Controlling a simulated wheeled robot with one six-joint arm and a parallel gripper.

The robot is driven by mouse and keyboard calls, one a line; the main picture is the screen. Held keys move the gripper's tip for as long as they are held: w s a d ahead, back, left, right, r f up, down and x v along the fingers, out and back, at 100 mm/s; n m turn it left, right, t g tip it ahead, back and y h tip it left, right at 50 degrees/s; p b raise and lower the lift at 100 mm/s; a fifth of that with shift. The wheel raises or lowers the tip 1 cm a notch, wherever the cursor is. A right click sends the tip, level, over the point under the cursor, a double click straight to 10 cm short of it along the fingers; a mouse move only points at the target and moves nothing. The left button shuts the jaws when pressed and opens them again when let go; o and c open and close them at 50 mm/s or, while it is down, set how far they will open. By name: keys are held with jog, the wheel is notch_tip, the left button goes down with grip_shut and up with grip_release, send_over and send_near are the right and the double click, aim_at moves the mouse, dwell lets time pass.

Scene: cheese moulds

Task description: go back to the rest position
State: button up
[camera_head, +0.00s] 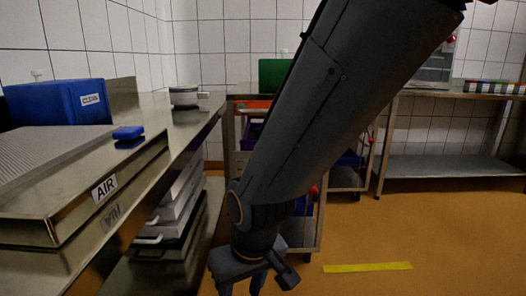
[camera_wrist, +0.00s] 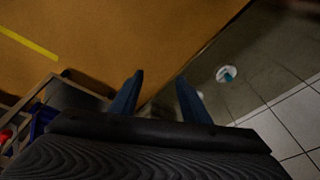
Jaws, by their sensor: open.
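My gripper (camera_head: 250,282) hangs low in front of my body in the head view, pointing down, with its fingertips cut off by the bottom edge. In the wrist view my gripper (camera_wrist: 158,98) shows two dark blue fingers spread apart, with nothing between them. Beneath them is the orange floor (camera_wrist: 130,40), meeting a dark strip and white tiles. My dark arm crosses the middle of the head view and hides part of the trolley behind it.
A steel counter (camera_head: 175,150) on the left carries a ridged tray, a blue box (camera_head: 62,103) labelled CLEAN and a small blue block (camera_head: 128,132). A trolley (camera_head: 345,178) stands behind my arm. A steel table (camera_head: 440,166) is at right. Floor with a yellow strip (camera_head: 368,267) is clear.

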jog(key=s+d+r+n+g+h, duration=0.1)
jog(key=s+d+r+g, duration=0.15)
jog(key=s, duration=0.65)
jog(key=d+r+m+p, duration=0.3)
jog(key=d+r+p, duration=0.7)
jog(key=r+p, duration=0.3)
jog(key=d+r+m+h+p, duration=0.1)
jog(key=d+r+m+p, duration=0.3)
jog(key=d+r+p, duration=0.7)
notch_tip(320, 180, up, 2)
jog(key=p, duration=0.5)
jog(key=shift+t, duration=0.25)
